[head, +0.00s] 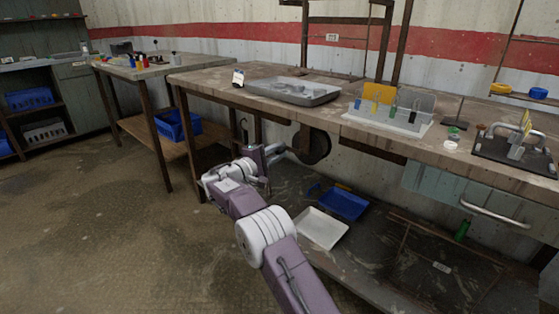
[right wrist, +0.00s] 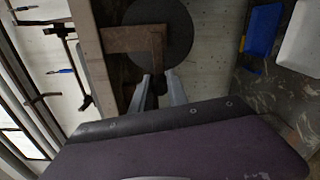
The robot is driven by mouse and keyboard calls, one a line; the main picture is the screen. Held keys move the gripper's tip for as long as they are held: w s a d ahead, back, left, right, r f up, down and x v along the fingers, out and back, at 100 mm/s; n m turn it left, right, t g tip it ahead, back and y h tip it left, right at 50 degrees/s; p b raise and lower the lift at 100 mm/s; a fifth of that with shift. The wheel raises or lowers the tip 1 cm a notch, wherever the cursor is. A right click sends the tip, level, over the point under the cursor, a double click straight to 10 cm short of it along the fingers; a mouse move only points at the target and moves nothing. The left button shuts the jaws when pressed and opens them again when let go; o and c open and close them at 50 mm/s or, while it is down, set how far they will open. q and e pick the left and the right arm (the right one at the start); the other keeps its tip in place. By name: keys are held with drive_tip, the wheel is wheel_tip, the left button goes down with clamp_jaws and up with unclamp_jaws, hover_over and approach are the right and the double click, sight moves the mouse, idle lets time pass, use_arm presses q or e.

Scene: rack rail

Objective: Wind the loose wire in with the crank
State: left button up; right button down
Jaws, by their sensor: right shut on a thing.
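A dark round drum (head: 312,145) hangs under the front edge of the middle workbench; it also shows in the right wrist view (right wrist: 178,28). A brown crank arm (right wrist: 128,39) crosses in front of the drum and bends towards me at a right angle. My right gripper (head: 282,153) reaches in under the bench edge. In the right wrist view its two fingers (right wrist: 158,92) are shut on the dark crank handle (right wrist: 152,98), at the end of the bent arm. I cannot make out the loose wire in either view. My left gripper is not in view.
The workbench (head: 215,82) above carries a grey tray (head: 293,90) and a clear rack (head: 400,122). On the low shelf, a blue tray (head: 344,204) and a white tray (head: 320,229) lie below the drum. Open floor (head: 110,240) lies to the left.

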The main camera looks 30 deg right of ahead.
drive_tip(key=m+b, duration=0.1)
drive_tip(key=r+m+b, duration=0.1)
drive_tip(key=m, duration=0.1)
drive_tip(key=r+m, duration=0.1)
drive_tip(key=shift+s+m+b, duration=0.2)
drive_tip(key=shift+m+b, duration=0.2)
drive_tip(key=s+d+r+m+b, duration=0.2)
drive_tip(key=s+r+m+b, duration=0.1)
drive_tip(key=m+b, duration=0.7)
drive_tip(key=shift+s+r+m, duration=0.25)
drive_tip(key=shift+s+m, duration=0.6)
drive_tip(key=shift+m, duration=0.75)
drive_tip(key=shift+b, duration=0.3)
drive_tip(key=c, duration=1.3)
unclamp_jaws()
drive_tip(key=shift+r, duration=0.1)
